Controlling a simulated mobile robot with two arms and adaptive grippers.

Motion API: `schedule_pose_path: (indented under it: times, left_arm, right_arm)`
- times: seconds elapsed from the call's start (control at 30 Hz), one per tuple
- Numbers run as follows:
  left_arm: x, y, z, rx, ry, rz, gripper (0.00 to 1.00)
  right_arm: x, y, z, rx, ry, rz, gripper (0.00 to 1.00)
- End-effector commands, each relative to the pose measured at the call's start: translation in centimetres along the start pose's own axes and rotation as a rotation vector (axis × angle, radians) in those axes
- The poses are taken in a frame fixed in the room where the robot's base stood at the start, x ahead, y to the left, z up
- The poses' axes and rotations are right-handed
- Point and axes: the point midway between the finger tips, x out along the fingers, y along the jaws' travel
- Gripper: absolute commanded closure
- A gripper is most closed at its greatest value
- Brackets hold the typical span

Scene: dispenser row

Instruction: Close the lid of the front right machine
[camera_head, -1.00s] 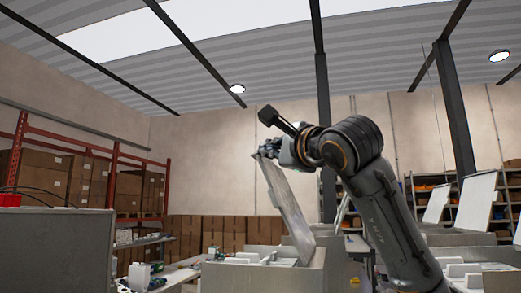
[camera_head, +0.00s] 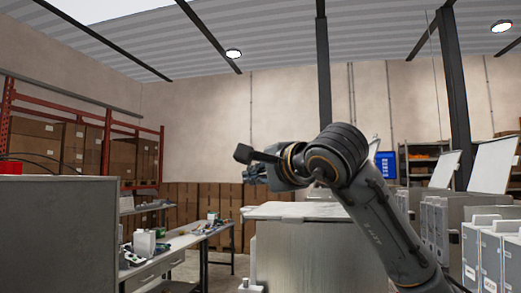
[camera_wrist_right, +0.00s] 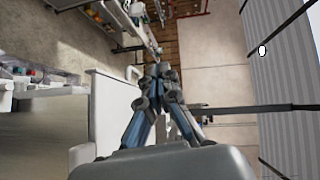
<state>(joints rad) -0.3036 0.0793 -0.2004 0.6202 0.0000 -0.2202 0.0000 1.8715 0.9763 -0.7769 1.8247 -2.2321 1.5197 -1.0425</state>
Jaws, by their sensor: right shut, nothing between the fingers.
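The grey machine (camera_head: 305,258) stands in the middle of the head view, partly behind my right arm. Its pale lid (camera_head: 290,211) lies about flat across the top; whether it rests fully down at the far edge I cannot tell. My right gripper (camera_head: 250,175) is shut and empty, above the lid with a visible gap. In the right wrist view, my right gripper (camera_wrist_right: 157,78) has its fingers together, and a pale machine panel (camera_wrist_right: 110,112) shows to their left. My left gripper is not in view.
A grey cabinet (camera_head: 55,235) stands at the left. A workbench (camera_head: 180,246) with small items is behind it. More machines (camera_head: 490,250) with raised lids (camera_head: 494,163) stand at the right. Red shelving with boxes (camera_head: 85,150) is at the back left.

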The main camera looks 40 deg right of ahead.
Motion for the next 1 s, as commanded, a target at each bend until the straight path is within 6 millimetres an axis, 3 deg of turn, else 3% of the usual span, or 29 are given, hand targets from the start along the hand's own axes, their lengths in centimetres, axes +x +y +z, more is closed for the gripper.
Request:
schedule_pose_path:
  times: [0.4, 1.0]
  left_arm:
    - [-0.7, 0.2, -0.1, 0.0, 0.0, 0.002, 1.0]
    - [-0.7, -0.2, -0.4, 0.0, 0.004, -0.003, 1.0]
  right_arm:
    - [1.5, 4.3, 1.5, -0.147, -0.001, 0.146, 1.0]
    - [1.6, 5.1, 1.7, -0.171, -0.001, 0.17, 1.0]
